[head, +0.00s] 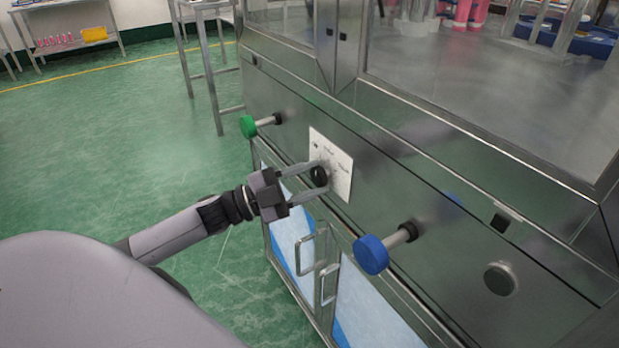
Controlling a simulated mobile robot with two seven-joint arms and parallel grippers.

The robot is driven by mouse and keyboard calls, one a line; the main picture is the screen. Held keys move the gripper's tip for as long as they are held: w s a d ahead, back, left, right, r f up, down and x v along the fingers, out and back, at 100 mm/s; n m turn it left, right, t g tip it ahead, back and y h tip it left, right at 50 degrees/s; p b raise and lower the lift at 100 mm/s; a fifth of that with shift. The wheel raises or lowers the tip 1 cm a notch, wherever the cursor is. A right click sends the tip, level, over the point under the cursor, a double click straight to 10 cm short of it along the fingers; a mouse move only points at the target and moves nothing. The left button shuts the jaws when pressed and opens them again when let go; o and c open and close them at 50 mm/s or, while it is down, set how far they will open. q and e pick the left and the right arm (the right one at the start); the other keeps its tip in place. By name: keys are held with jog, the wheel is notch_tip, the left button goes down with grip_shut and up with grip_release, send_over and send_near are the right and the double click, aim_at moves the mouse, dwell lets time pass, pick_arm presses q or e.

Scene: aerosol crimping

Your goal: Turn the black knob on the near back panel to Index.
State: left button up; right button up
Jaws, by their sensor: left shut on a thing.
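The black knob (319,176) sits on a white label plate (343,163) on the steel back panel (385,190). The printing on the plate is too small to read, and I cannot tell which mark the knob points to. My left gripper (318,178) reaches in from the left, with its two fingers on either side of the knob, shut on it. The fingers hide part of the knob and plate. My right gripper is not in view.
A green knob (249,126) on a stem sticks out at the upper left of the panel. A blue knob (371,254) on a stem sticks out at the lower right. Cabinet door handles (307,252) stand below my gripper. Green floor (110,150) lies open at the left.

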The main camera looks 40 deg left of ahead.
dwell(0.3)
pick_arm(q)
jog(key=o, duration=1.1)
jog(key=shift+c, duration=0.2)
jog(key=shift+s, duration=0.1)
jog(key=v, duration=0.7)
